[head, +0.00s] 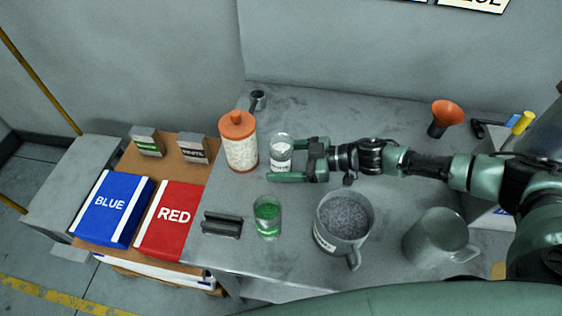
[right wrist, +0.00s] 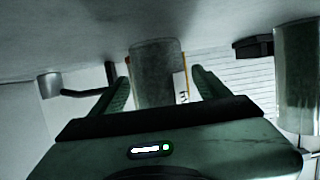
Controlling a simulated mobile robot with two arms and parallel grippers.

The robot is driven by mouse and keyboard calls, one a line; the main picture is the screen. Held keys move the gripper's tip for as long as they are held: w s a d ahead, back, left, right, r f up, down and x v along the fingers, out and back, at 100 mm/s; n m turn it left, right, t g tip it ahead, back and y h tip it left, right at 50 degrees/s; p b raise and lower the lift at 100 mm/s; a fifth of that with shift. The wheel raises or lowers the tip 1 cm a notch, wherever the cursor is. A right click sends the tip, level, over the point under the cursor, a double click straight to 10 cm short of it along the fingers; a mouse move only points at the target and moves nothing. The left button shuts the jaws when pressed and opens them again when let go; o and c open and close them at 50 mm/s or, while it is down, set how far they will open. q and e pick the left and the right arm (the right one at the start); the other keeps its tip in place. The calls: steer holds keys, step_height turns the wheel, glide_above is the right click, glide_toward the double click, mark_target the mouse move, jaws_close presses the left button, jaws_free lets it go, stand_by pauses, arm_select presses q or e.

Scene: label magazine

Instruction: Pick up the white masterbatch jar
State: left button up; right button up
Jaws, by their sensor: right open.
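The white masterbatch jar (head: 280,152) is a small clear jar with white contents and a white label, upright on the grey table. My right gripper (head: 284,161) comes in from the right with its two fingers apart, one on the far side of the jar and one on the near side. In the right wrist view the jar (right wrist: 153,72) stands between the two fingers (right wrist: 163,90), its label edge partly in sight. I cannot tell whether a finger touches it. My left gripper is not in view.
An orange-capped bottle of white pellets (head: 240,150) stands close left of the jar. A green jar (head: 267,217), a grey pellet jug (head: 344,222), an empty jug (head: 436,238) and a dark holder (head: 222,224) stand nearer. An orange funnel (head: 446,114) is at right.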

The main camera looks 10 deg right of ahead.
steer(key=shift+s, duration=0.1)
steer(key=c, duration=1.6)
steer(key=shift+r, duration=0.1)
